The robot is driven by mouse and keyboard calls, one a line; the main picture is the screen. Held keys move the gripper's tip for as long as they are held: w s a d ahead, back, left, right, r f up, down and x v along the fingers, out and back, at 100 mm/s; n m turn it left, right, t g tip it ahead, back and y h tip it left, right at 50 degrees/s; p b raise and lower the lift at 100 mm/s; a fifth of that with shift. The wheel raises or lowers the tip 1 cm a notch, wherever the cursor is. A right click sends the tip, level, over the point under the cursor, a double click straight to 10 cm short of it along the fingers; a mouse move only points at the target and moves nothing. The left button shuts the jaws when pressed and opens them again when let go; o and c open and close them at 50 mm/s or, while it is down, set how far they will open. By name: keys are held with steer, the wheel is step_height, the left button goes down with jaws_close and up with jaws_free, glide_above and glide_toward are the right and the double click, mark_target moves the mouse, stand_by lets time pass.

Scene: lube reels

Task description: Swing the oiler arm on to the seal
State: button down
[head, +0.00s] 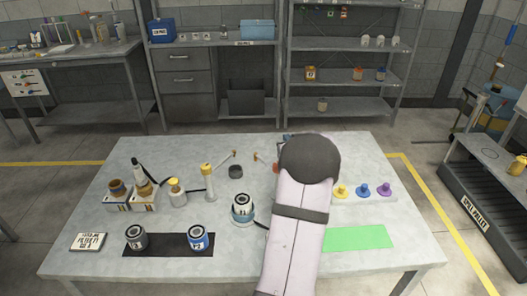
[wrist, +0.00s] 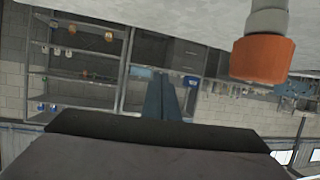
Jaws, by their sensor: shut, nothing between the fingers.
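A white post with a yellow cap (head: 208,180) stands mid-table in the head view, with a thin arm ending in an orange-brown tip (head: 233,154) behind it. A second thin arm with such a tip (head: 256,156) reaches out left of my arm; my arm hides much of that area. A dark round piece (head: 236,172) lies between; I cannot tell whether it is the seal. In the wrist view, which is upside down, an orange cap on a pale post (wrist: 262,58) is close, right of my gripper (wrist: 162,80). My gripper is shut and empty, apart from the cap.
A white and dark canister (head: 242,208) stands near my arm. Two cans are on a black mat (head: 168,248). Bottles and holders fill the left. Yellow, blue and purple pegs (head: 363,190) and a green mat (head: 358,237) are at right. The front middle edge is fairly clear.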

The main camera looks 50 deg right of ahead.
steer(key=d+r+m+g+h+p, duration=0.1)
steer(key=d+r+m+g+p, duration=0.15)
steer(key=d+m+g, duration=0.2)
steer(key=w+a+r+m+g+y+p, duration=0.1)
steer(key=a+r+m+g+y+p, duration=0.15)
steer(key=a, duration=0.45)
steer(key=w+a+r+m+g+y+p, duration=0.2)
steer(key=a+m+g+y+p, duration=0.15)
steer(key=a, duration=0.35)
step_height(320, 180, down, 10)
steer(key=p, duration=0.5)
steer(key=shift+s+a+h, duration=0.15)
steer(key=shift+a+h, duration=0.05)
steer(key=shift+h, duration=0.2)
steer(key=shift+g, duration=0.25)
